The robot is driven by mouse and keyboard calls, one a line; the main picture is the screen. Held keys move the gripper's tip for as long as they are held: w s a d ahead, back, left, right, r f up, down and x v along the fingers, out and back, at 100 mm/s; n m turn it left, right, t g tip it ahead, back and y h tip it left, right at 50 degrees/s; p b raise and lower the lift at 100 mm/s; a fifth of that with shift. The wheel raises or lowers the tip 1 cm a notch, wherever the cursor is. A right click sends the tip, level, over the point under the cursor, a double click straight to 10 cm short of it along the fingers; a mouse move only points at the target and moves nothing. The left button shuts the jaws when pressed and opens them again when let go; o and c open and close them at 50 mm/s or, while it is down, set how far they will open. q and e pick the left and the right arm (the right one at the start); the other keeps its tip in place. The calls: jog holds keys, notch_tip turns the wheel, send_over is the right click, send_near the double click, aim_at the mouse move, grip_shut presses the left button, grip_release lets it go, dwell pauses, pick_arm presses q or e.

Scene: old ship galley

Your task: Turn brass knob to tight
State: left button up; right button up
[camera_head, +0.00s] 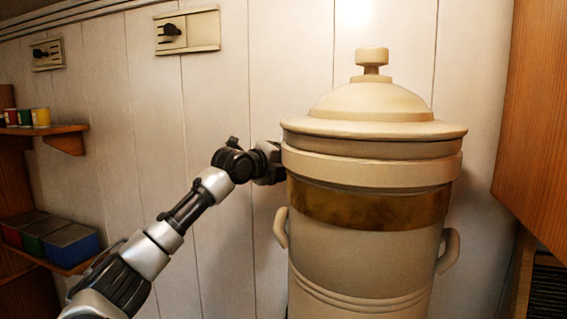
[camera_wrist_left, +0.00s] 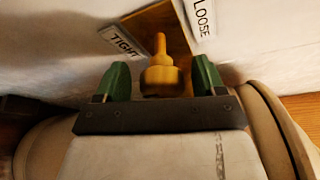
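The brass knob (camera_wrist_left: 162,78) shows in the left wrist view, on a brass-coloured plate (camera_wrist_left: 160,20) on the pale wall. Its narrow stem points up in the picture, between a "TIGHT" label (camera_wrist_left: 125,42) on the left and a "LOOSE" label (camera_wrist_left: 202,18) at upper right. My left gripper (camera_wrist_left: 160,80) has its two green fingertips on either side of the knob, with a visible gap on each side. In the head view the left arm reaches behind the large cream urn (camera_head: 365,235), which hides the knob and the fingers. My right gripper is out of view.
The lidded urn stands close on the right of my left wrist, with a side handle (camera_head: 281,228) below it. A wooden panel (camera_head: 540,120) is at the far right. Shelves (camera_head: 65,138) with tins are at the left.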

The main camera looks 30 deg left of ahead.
pick_arm(q)
jog(key=shift+r, duration=0.1)
jog(key=shift+s+a, duration=0.1)
jog(key=shift+s, duration=0.15)
jog(key=s+a+r+b, duration=0.1)
jog(key=s+b, duration=0.4)
jog(key=s, duration=0.5)
jog(key=shift+a+r+b, duration=0.15)
jog(key=shift+b, duration=0.2)
jog(key=shift+s, duration=0.1)
